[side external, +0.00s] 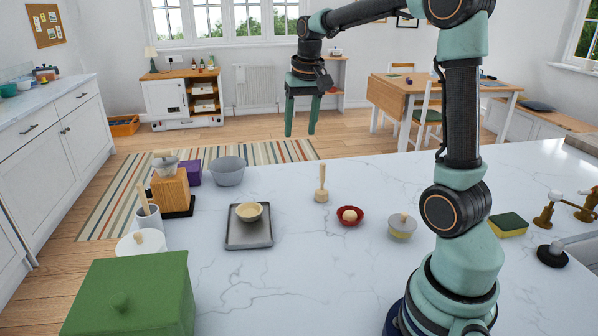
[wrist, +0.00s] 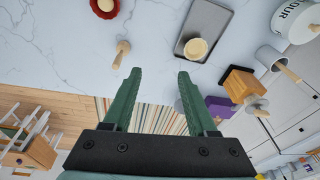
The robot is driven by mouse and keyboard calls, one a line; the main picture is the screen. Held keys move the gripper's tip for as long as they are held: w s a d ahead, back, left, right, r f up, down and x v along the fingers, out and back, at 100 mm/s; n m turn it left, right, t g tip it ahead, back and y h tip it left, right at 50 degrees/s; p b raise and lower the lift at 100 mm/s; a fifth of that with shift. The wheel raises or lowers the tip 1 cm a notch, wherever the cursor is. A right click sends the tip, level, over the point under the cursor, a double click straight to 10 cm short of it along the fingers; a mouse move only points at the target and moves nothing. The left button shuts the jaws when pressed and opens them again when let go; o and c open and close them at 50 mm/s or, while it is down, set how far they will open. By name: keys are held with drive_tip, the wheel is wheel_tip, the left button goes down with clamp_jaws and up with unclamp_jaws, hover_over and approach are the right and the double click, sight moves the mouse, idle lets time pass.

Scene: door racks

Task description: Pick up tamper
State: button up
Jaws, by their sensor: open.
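The tamper (side external: 322,185) looks like a light wooden handle on a wider round base, standing upright on the white marble counter. In the wrist view the tamper (wrist: 122,52) lies just beyond the tip of the left finger, not between the fingers. My gripper (side external: 299,130) hangs fingers down, above and a little left of the tamper in the side view, clear of it. It is open and empty; the wrist view also shows my gripper (wrist: 158,74) with its green fingers apart.
A red dish (side external: 350,216) and a lidded pot (side external: 402,227) stand right of the tamper. A grey tray (side external: 249,240) with a small bowl (side external: 249,211) lies to its left. A grey bowl (side external: 227,171) and wooden block (side external: 170,190) are farther left. Bare counter surrounds the tamper.

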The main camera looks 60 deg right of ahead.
drive_tip(key=d+f+m, duration=0.1)
drive_tip(key=d+f, duration=0.1)
drive_tip(key=d, duration=0.2)
drive_tip(key=d+f+m+g, duration=0.1)
drive_tip(key=d+f, duration=0.2)
drive_tip(key=d, duration=0.2)
drive_tip(key=d+f+m+g, duration=0.1)
drive_tip(key=d+f+m, duration=0.1)
drive_tip(key=d, duration=0.2)
drive_tip(key=shift+w+d+f+y, duration=0.15)
drive_tip(key=shift+w+d+y, duration=0.1)
drive_tip(key=shift+w+y, duration=0.15)
drive_tip(key=shift+d+f, duration=0.15)
drive_tip(key=shift+f, duration=0.1)
hover_over(322, 181)
drive_tip(key=d, duration=0.1)
wheel_tip(322, 181, down, 6)
drive_tip(key=shift+f, duration=0.25)
drive_tip(key=shift+w+a+f, duration=0.1)
drive_tip(key=shift+f, duration=1.25)
drive_tip(key=shift+w+f, duration=0.1)
drive_tip(key=shift+f, duration=1.25)
clamp_jaws()
